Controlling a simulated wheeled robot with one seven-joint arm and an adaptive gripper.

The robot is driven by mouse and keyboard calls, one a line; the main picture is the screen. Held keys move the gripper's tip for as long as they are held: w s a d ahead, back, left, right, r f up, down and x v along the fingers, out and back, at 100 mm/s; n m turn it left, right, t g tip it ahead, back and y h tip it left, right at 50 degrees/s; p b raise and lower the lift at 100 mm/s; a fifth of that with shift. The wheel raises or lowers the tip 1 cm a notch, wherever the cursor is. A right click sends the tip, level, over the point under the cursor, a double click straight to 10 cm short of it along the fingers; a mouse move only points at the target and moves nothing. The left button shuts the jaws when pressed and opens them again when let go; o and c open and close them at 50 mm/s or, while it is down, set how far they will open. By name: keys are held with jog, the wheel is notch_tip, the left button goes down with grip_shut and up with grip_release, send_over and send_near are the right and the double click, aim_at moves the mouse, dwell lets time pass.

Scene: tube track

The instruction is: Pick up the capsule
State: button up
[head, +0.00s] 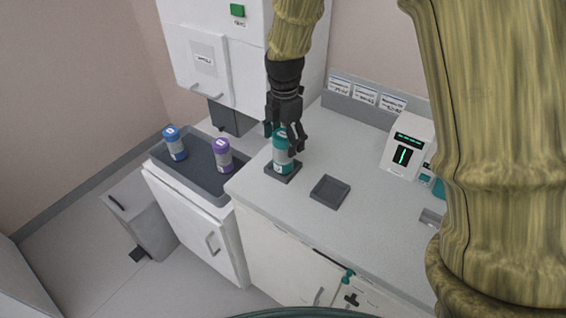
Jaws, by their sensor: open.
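A teal capsule (281,160) with a pale label band stands upright on a dark square pad on the counter. My gripper (285,138) is open, pointing down, with its fingers around or just in front of the capsule's upper part; I cannot tell whether they touch it. The fingers hide part of the capsule's top. A purple-topped capsule (222,154) and a blue-topped capsule (175,143) stand in the dark tray to the left.
The dark tray (200,175) sits on a lower white cabinet. An empty dark square pad (330,191) lies right of the teal capsule. A white device (407,147) with a green display stands at the right. A white wall cabinet (205,60) hangs behind. The counter's middle is clear.

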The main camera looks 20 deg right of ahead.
aim_at(283, 164)
notch_tip(283, 164, down, 3)
jog(key=shift+w+a+r+p, duration=0.1)
jog(key=shift+a+p, duration=0.05)
jog(key=shift+p, duration=0.45)
jog(key=shift+f, duration=0.85)
jog(key=c, duration=1)
